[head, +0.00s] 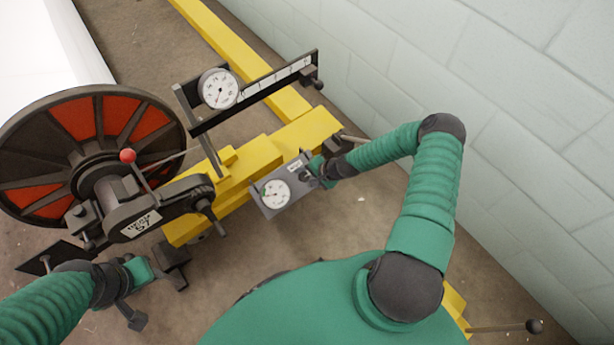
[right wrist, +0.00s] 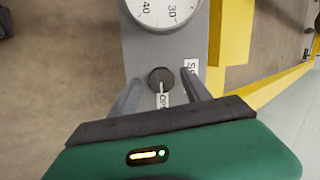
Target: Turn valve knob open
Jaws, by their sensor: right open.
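The valve knob (right wrist: 160,77) is a small dark round knob with a pale pointer on a grey panel (right wrist: 140,48), below a white dial gauge (right wrist: 163,8). In the head view the panel (head: 267,206) with its gauge (head: 274,194) is fixed beside the yellow beam. My right gripper (head: 312,173) is at the panel's right end. In the right wrist view it is open (right wrist: 160,88), one finger on each side of the knob, with gaps visible.
A black and red wheel (head: 40,150) with a red-balled lever (head: 128,156) stands at the left. A black bar with a second gauge (head: 219,88) rises behind the panel. The yellow beam (head: 310,133) runs alongside. A block wall (head: 450,60) closes off the right.

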